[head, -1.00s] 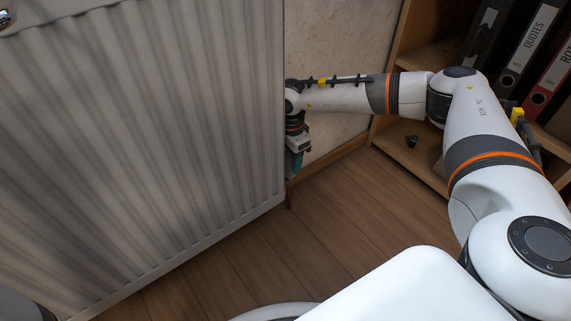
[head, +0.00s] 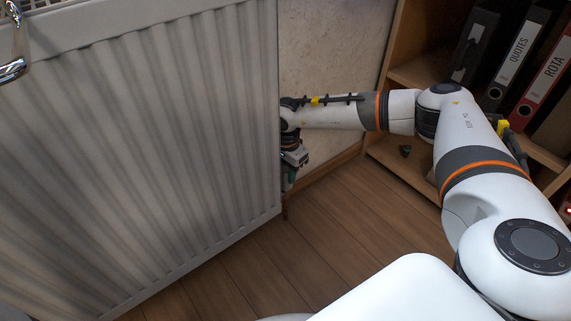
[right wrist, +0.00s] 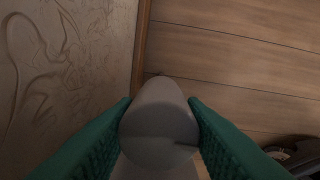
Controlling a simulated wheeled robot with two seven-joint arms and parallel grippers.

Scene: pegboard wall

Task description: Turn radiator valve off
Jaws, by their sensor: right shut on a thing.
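The white ribbed radiator (head: 140,150) fills the left of the head view. My right gripper (head: 288,180) is low by the radiator's right edge, partly hidden behind it. In the right wrist view its green fingers (right wrist: 160,135) press on both sides of a rounded grey-white knob, the radiator valve (right wrist: 158,108). The valve itself cannot be made out in the head view. My left gripper is not in view.
A wooden shelf (head: 400,168) with several binders (head: 545,78) stands at the right, and a small dark object (head: 405,150) lies on its lower board. The wooden floor (head: 300,245) is clear.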

